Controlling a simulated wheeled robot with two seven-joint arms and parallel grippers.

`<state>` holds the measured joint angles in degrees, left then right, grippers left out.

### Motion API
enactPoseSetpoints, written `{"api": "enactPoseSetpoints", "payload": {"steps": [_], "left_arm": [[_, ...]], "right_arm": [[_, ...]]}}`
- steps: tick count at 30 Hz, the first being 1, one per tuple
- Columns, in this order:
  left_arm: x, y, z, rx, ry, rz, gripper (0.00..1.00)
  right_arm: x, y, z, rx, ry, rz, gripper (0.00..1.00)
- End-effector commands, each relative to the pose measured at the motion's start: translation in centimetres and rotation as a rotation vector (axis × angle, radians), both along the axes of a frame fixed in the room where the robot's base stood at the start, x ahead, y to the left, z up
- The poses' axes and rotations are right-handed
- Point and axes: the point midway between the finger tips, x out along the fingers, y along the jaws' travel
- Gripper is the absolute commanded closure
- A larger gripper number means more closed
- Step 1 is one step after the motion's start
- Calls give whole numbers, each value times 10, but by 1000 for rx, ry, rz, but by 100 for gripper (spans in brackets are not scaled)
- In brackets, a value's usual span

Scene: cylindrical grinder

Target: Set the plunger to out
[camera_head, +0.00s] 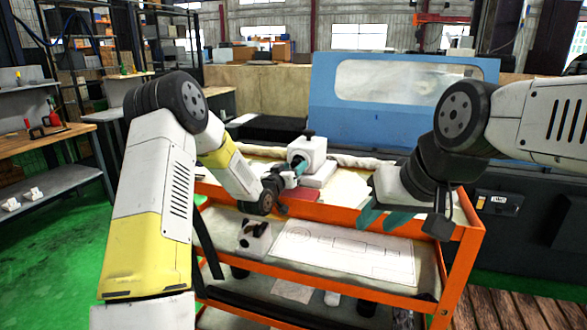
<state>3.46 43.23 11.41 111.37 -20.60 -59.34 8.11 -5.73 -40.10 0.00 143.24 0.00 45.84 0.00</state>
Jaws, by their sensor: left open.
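A small white device (311,151) with a black knob (308,134) on top stands on the cart's top tray. I cannot tell for sure whether this knob is the plunger, or whether it is in or out. My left gripper (299,168) is open, with its teal fingertips at the device's left front side. I cannot tell whether they touch it. My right gripper (383,217) has its teal fingers apart and empty, over the front right of the cart, away from the device.
The orange cart (330,207) has a raised rim. Its middle shelf holds a drawing sheet (345,251) and a white block with black parts (254,238). A red item (299,196) lies on the top tray. A blue machine with a window (335,118) stands behind.

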Motion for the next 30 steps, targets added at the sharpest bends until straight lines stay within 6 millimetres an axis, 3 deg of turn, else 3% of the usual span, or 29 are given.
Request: {"api": "enactPoseSetpoints", "payload": {"steps": [1, 8, 30], "left_arm": [[0, 0, 0, 0, 0, 0, 54], [0, 0, 0, 0, 0, 0, 99], [0, 1, 0, 1, -1, 0, 100]], "right_arm": [[0, 0, 0, 0, 0, 0, 64], [0, 0, 0, 0, 0, 0, 64], [0, 0, 0, 0, 0, 0, 64]]}}
